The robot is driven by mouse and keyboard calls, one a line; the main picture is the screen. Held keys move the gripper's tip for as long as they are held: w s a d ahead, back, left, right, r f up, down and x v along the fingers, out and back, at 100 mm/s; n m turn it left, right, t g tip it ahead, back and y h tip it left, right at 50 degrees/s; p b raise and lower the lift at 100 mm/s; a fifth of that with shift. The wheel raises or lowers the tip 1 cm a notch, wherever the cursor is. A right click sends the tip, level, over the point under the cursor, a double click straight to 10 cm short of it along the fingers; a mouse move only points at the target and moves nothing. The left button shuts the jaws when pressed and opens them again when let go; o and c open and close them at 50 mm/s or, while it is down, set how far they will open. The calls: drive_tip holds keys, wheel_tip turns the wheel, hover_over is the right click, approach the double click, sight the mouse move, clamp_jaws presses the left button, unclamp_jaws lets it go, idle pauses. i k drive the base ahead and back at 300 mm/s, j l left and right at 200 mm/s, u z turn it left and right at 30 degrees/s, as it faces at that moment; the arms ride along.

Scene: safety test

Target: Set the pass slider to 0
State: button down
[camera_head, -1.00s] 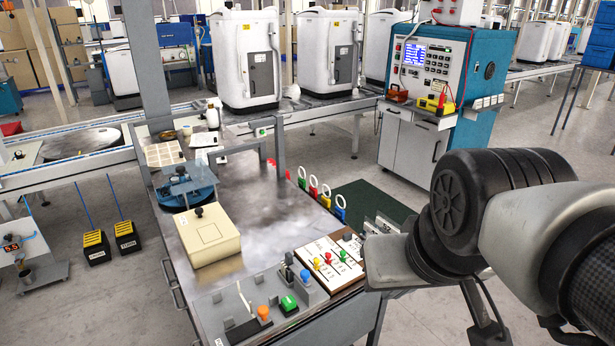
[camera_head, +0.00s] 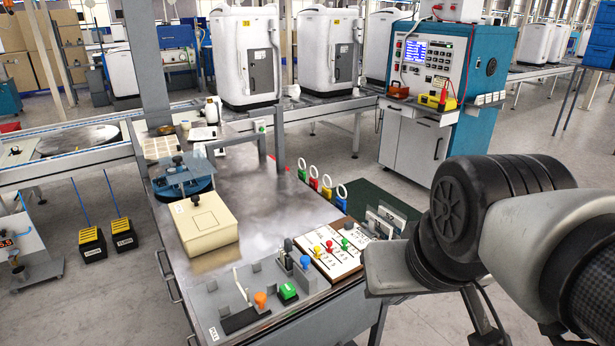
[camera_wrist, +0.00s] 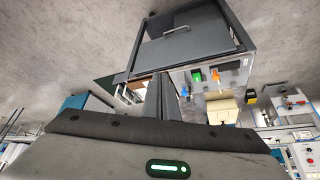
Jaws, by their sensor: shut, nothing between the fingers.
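A white slider board (camera_head: 350,264) with printed marks lies at the table's right front corner in the head view. It carries a red knob (camera_head: 318,249), a yellow knob (camera_head: 329,244) and a green knob (camera_head: 344,243) near its far side. The print is too small to tell which one is the pass slider or what it reads. My gripper (camera_wrist: 160,80) is shut and empty in the wrist view, its fingers away from the knobs. In the head view my wrist is right of the board, and its fingers cannot be made out.
Left of the board is a grey panel with an orange knob (camera_head: 261,299), a green button (camera_head: 288,290) and upright levers. A beige box (camera_head: 206,232) sits on the metal table (camera_head: 278,215). Coloured ring-topped tags (camera_head: 326,185) line the table's right edge.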

sight(344, 241)
drive_tip(key=i+l+u, duration=0.45)
drive_tip(key=l, duration=0.2)
drive_tip(key=k+l+u, duration=0.25)
drive_tip(key=l, duration=0.15)
drive_tip(key=i+j, duration=0.15)
drive_tip(key=i+l+z, duration=0.05)
drive_tip(key=i, duration=0.05)
